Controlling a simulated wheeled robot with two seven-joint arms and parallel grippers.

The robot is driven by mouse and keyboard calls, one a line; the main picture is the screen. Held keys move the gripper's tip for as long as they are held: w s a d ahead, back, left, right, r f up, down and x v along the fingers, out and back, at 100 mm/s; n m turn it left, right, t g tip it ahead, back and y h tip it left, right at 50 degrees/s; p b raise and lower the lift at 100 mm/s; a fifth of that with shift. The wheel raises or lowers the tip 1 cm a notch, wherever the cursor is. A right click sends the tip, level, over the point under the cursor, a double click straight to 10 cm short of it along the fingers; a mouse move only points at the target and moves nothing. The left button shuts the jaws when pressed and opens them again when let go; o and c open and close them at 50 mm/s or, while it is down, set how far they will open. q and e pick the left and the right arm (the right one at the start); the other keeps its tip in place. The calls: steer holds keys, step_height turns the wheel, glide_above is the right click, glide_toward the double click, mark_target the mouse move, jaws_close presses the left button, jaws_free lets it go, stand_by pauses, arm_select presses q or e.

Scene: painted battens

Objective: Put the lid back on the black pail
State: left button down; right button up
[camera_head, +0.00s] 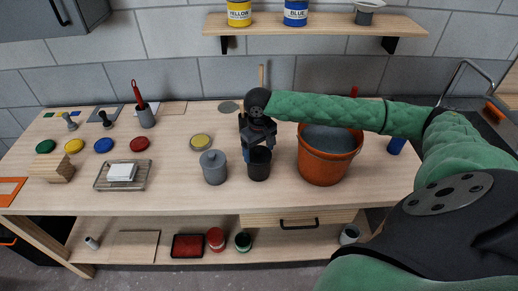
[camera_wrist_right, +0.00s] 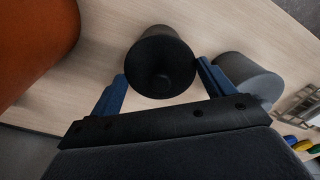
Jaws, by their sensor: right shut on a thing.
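The black pail (camera_head: 259,168) stands upright on the bench, between a grey lidded pot and an orange bucket. The same gripper shows in the wrist view (camera_wrist_right: 162,68), one finger on each side of the pail. A flat grey disc (camera_head: 228,107) lies behind, near the wall; I cannot tell whether it is the pail's lid. My left gripper is not in view.
The orange bucket (camera_head: 324,166) is close on the right and the grey pot (camera_head: 214,168) close on the left. A wire tray (camera_head: 106,180) lies further left. The bench front is clear.

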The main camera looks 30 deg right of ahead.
steer(key=shift+p, duration=0.35)
stand_by(0.6)
steer(key=o, duration=0.9)
